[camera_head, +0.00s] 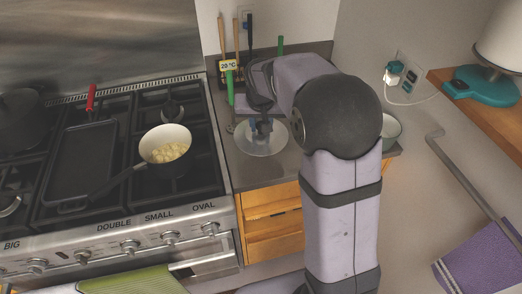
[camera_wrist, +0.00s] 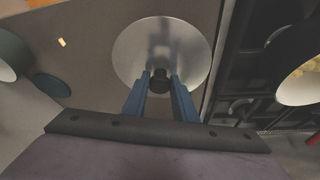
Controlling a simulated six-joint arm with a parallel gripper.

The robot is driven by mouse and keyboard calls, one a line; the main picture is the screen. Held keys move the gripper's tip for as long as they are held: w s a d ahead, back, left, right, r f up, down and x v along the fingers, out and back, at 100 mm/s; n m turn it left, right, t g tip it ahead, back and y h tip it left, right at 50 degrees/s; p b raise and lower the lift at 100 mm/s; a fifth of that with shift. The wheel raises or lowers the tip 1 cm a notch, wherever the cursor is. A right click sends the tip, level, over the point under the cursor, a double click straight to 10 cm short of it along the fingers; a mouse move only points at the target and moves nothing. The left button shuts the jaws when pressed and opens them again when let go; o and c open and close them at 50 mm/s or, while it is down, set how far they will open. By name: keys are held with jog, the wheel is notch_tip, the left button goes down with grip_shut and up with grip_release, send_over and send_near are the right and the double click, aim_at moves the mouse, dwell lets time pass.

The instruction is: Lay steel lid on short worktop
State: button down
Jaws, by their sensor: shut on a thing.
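The steel lid (camera_wrist: 135,52) is a round, shiny disc with a dark knob in its middle. In the wrist view my gripper (camera_wrist: 160,82) has its two blue fingers shut on that knob. In the head view the lid (camera_head: 262,141) is over the short worktop (camera_head: 240,168), right of the stove, and my gripper (camera_head: 262,127) is above its centre. My arm hides part of the lid and worktop. I cannot tell whether the lid touches the worktop or hangs just above it.
Left of the worktop is the stove with a pan of pale yellow pieces (camera_head: 166,145) and a black griddle (camera_head: 82,160). A bowl (camera_head: 390,128) stands on the worktop's right side.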

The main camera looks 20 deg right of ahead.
aim_at(261, 147)
jog(key=shift+f+p, duration=0.95)
jog(key=shift+f, duration=3.55)
jog(key=shift+f, duration=0.2)
jog(key=c, duration=1.4)
grip_release()
jog(key=shift+c, duration=0.2)
jog(key=shift+r, duration=0.15)
jog(key=shift+s+r, duration=0.1)
jog(key=shift+r, duration=0.35)
jog(key=b+v, duration=0.2)
jog(key=v, duration=0.9)
jog(key=shift+s, duration=0.1)
jog(key=s+f+n+g, duration=0.1)
jog(key=s+f, duration=0.3)
jog(key=s, duration=0.8)
jog(key=s+f+n+g+y, duration=0.1)
jog(key=s+f, duration=0.4)
jog(key=s, duration=0.6)
jog(key=shift+s+a+n+g, duration=0.4)
jog(key=shift+n+g, duration=0.1)
jog(key=shift+g, duration=0.7)
